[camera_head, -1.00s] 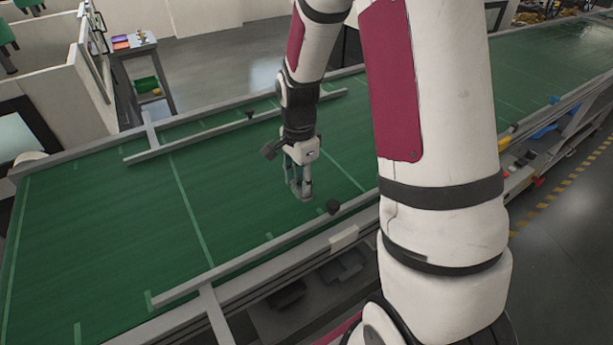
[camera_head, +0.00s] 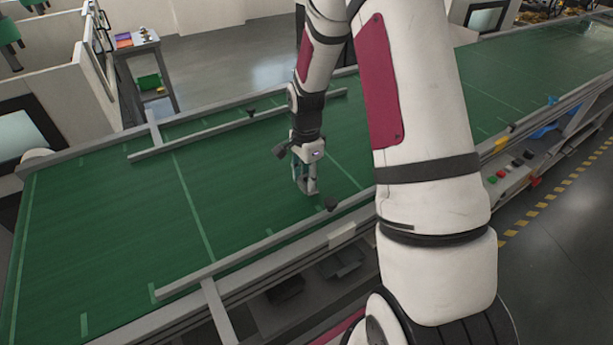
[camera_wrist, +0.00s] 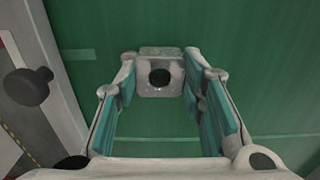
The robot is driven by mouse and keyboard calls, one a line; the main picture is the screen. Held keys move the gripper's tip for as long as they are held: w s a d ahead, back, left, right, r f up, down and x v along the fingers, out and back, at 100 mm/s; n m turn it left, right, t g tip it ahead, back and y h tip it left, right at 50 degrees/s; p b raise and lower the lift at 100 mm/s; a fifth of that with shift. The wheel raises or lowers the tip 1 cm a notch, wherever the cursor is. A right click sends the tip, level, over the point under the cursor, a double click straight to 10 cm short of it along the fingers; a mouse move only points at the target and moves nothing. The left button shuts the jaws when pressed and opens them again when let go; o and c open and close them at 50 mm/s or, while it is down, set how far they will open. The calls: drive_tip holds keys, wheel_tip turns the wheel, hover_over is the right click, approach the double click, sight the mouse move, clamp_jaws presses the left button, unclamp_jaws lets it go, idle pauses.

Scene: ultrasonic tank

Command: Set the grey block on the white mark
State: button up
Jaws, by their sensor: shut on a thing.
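My gripper (camera_head: 306,188) hangs low over the green conveyor belt, near its front rail. In the wrist view, my gripper (camera_wrist: 161,88) is shut on the grey block (camera_wrist: 161,55), which sits between the fingertips and shows a round dark hole. In the head view the block is too small to tell apart from the fingers. Whether it touches the belt cannot be told. I cannot make out a white mark in either view.
The green belt (camera_head: 120,220) is mostly clear, with thin pale green lines. A front guide rail (camera_head: 235,262) and a back rail (camera_head: 230,128) border it.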

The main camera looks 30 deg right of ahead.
drive_tip(key=shift+f, duration=0.15)
drive_tip(key=o, duration=1.2)
drive_tip(key=shift+o, duration=0.2)
drive_tip(key=s+a+r+n+t+b, duration=0.1)
drive_tip(key=s+a+r+n+b, duration=0.15)
drive_tip(key=r, duration=1.65)
drive_tip(key=s+a+r+n+t, duration=0.2)
drive_tip(key=s+a+r+n, duration=0.3)
drive_tip(key=s+n, duration=0.2)
drive_tip(key=s+a+r+n+t, duration=0.2)
drive_tip(key=s+a+r+n, duration=0.3)
drive_tip(key=s+n, duration=0.3)
drive_tip(key=shift+s+t, duration=0.3)
drive_tip(key=shift+s, duration=1.4)
